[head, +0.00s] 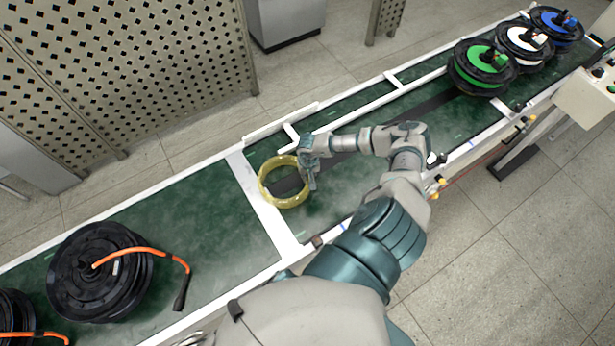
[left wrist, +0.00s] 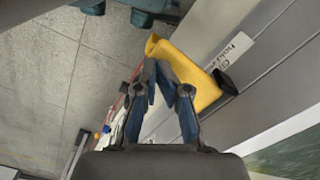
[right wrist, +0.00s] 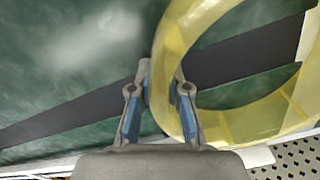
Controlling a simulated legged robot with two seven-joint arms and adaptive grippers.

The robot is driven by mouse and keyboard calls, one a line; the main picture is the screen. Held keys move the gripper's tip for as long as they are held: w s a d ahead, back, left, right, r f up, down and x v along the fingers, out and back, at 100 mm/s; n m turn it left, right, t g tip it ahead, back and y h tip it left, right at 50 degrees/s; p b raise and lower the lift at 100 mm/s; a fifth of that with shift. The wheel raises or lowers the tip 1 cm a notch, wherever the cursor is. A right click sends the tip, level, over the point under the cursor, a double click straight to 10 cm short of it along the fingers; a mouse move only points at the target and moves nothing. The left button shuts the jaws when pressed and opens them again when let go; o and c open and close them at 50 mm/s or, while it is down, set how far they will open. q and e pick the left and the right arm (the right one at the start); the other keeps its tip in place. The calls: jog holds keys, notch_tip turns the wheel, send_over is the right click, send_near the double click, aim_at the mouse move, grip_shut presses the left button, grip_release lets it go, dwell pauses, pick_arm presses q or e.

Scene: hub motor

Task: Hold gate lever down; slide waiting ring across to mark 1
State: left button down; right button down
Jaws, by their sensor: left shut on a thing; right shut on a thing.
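The yellow ring (head: 264,188) lies on the green conveyor, beside a white crossbar and over the end of a dark strip. My right gripper (head: 308,170) is at the ring's right side. In the right wrist view, my right gripper (right wrist: 160,90) is shut on the wall of the ring (right wrist: 235,124), one finger inside and one outside. In the left wrist view, my left gripper (left wrist: 164,82) is shut on the yellow lever (left wrist: 195,80), which has a black end. My left gripper is hidden in the head view. I cannot make out mark 1.
Green (head: 470,75), white (head: 520,50) and blue (head: 565,30) reels stand at the far right of the conveyor. A black motor with an orange cable (head: 95,280) sits at the left. White rails edge the belt. A perforated panel (head: 120,70) stands behind.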

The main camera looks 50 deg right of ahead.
pick_arm(q)
jog(key=shift+w+a, duration=0.1)
pick_arm(e)
jog(key=shift+s+d, duration=0.15)
jog(key=shift+d, duration=0.35)
jog(key=shift+s+d, duration=0.15)
jog(key=shift+d, duration=0.35)
jog(key=c, duration=1.6)
grip_release()
jog(key=shift+d, duration=0.1)
jog(key=o, duration=0.5)
jog(key=shift+o, duration=0.2)
notch_tip(320, 180, up, 9)
